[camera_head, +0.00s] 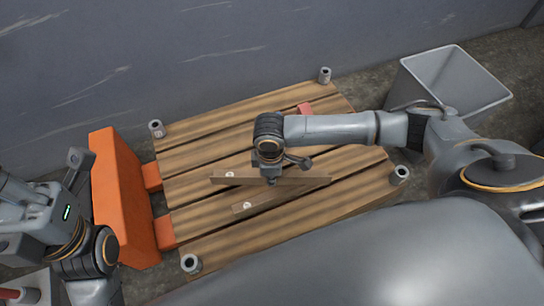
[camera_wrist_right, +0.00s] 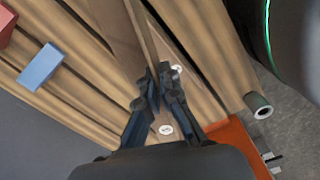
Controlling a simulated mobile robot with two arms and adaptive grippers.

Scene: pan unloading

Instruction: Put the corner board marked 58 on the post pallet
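Two brown corner boards with round white labels are on or over the wooden pallet (camera_head: 205,133). The longer-looking board (camera_head: 310,180) lies crosswise under my right gripper (camera_head: 271,179), its label left of the fingers. The other board (camera_head: 270,200) lies in front, partly covered by the first. The label numbers are too small to read. In the right wrist view, my right gripper (camera_wrist_right: 160,85) has its fingers close together on either side of a board. My left arm is at the left edge; its fingers cannot be made out.
Grey posts stand at the pallet's corners, such as this front one (camera_head: 190,263). An orange fork unit (camera_head: 115,190) is at the left. A grey open bin (camera_head: 450,80) stands at the back right. A small red block (camera_head: 305,108) and a blue block (camera_wrist_right: 40,67) are at the back.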

